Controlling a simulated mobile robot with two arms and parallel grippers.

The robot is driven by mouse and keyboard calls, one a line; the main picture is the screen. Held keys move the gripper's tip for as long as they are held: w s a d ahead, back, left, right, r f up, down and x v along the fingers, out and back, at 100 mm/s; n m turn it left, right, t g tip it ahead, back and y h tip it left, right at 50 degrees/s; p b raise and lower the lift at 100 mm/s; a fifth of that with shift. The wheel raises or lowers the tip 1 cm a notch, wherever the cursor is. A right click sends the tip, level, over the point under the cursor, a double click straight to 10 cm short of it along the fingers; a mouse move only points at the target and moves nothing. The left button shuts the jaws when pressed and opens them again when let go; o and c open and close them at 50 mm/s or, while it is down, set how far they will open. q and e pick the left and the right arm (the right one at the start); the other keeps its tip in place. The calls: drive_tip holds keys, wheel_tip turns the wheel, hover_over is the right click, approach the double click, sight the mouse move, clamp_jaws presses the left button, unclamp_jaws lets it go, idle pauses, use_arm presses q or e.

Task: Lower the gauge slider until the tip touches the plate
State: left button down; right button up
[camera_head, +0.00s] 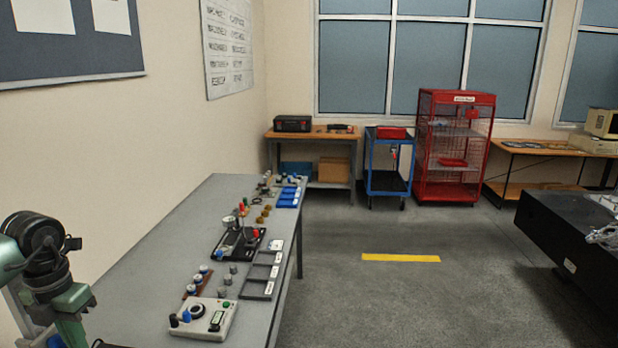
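A small gauge stand with a black base (225,250) stands on the long grey bench. A round pale dial (228,222) and small red parts (256,233) show on or beside it. The slider, its tip and the plate under it are too small to tell apart, so I cannot see whether they touch. Neither my left nor my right gripper is in view.
On the grey bench (150,250), a control box (207,330) with knobs sits nearest, then dark trays (257,290) and small cylinders (233,269). Blue bins (288,197) are farther back. A blue cart (388,170) and red cage (455,150) stand behind. The floor right of the bench is clear.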

use_arm(q)
drive_tip(key=shift+f+b, duration=1.1)
drive_tip(key=shift+f, duration=0.75)
wheel_tip(320, 180, down, 7)
drive_tip(key=b, duration=0.4)
drive_tip(key=shift+r, duration=0.2)
drive_tip(key=shift+f+b, duration=0.5)
drive_tip(key=shift+f, duration=0.2)
drive_tip(key=shift+r, duration=0.15)
idle(0.5)
drive_tip(key=shift+r+p, duration=2.8)
drive_tip(key=shift+r, duration=0.6)
drive_tip(key=shift+f, duration=0.15)
